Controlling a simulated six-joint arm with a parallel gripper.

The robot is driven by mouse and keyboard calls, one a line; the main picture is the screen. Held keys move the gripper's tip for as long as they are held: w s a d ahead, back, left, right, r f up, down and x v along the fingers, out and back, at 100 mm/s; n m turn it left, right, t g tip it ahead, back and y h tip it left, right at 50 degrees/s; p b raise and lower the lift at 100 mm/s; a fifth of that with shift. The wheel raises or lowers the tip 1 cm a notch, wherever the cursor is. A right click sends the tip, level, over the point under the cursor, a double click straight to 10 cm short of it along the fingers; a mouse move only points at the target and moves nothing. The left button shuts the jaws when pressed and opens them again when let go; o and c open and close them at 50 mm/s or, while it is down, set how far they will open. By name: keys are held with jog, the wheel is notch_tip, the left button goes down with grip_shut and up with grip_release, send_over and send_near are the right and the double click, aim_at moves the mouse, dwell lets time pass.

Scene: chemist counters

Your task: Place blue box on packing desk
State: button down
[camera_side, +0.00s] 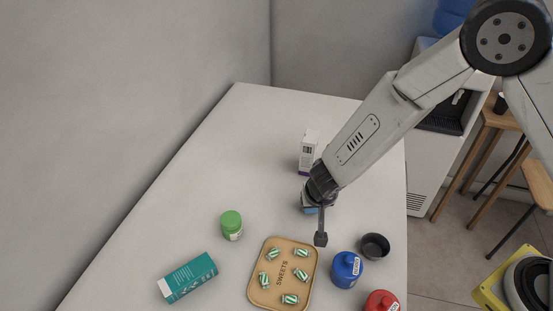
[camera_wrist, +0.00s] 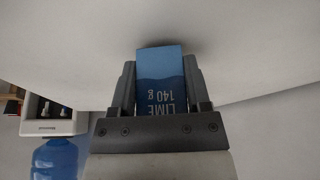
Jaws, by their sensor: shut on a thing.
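The blue box (camera_wrist: 160,68) is held between the two fingers of my gripper (camera_wrist: 160,85) in the wrist view, with the printed words "LIME 140 g" facing the camera. In the side view my gripper (camera_side: 318,215) is over the white desk (camera_side: 215,150), and only a small part of the blue box (camera_side: 309,209) shows behind it. The rest of the box is hidden by my gripper. I cannot tell whether the box touches the desk top.
A white and purple carton (camera_side: 308,152) stands behind my gripper. The desk's far left is clear.

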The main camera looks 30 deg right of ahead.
jog(key=shift+f, duration=0.55)
dwell(0.6)
grip_release()
jog(key=v, duration=0.7)
jog(key=shift+s+r, duration=0.15)
jog(key=shift+r, duration=0.2)
